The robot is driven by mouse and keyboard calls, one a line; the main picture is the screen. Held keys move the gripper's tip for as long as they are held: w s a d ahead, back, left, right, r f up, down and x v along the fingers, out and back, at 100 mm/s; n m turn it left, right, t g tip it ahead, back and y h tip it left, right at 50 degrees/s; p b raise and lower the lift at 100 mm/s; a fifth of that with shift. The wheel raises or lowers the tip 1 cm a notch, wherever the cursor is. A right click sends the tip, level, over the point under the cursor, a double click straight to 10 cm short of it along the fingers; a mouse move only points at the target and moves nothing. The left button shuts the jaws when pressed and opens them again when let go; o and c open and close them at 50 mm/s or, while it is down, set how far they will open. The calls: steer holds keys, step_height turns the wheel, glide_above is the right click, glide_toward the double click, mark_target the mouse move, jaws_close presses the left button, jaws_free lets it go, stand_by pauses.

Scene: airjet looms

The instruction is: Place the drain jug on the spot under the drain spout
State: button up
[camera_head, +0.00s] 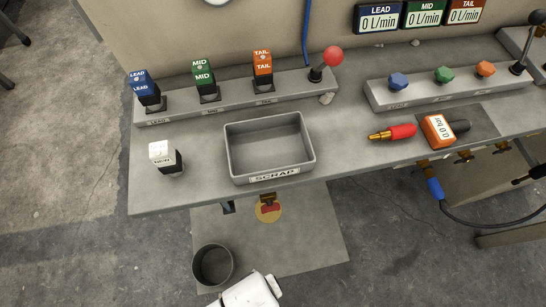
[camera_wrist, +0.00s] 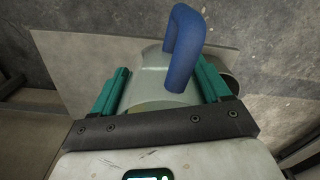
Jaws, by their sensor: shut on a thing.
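The drain jug (camera_wrist: 150,90), pale grey with a blue handle (camera_wrist: 183,50), is between the teal fingers of my gripper (camera_wrist: 163,78) in the wrist view. My gripper is shut on it. In the head view my white gripper body (camera_head: 250,291) is at the bottom edge, and I cannot make out the jug there. The yellow round spot (camera_head: 268,216) lies on the floor plate below the bench front, above my gripper in the picture.
A dark grey open pot (camera_head: 212,265) stands on the floor just left of my gripper; it shows behind the right finger in the wrist view (camera_wrist: 231,84). The bench (camera_head: 205,188) overhangs the plate (camera_head: 310,255) and carries a scrap tray (camera_head: 232,160). The plate's right side is clear.

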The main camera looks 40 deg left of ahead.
steer(key=s+n, duration=0.1)
steer(key=s, duration=0.3)
steer(key=b, duration=0.4)
glide_above(262, 251)
steer(key=s, duration=0.1)
steer(key=f, duration=0.9)
steer(key=shift+d+f, duration=0.2)
steer(key=shift+d, duration=0.05)
steer(key=shift+w+a+f+b, duration=0.25)
steer(key=shift+w+f+b, duration=0.2)
steer(key=shift+f, duration=0.15)
steer(key=shift+f+b, duration=0.4)
steer(key=shift+f, duration=1.1)
steer(key=shift+f, duration=0.1)
steer(key=o, duration=1.1)
steer(key=shift+c, duration=0.2)
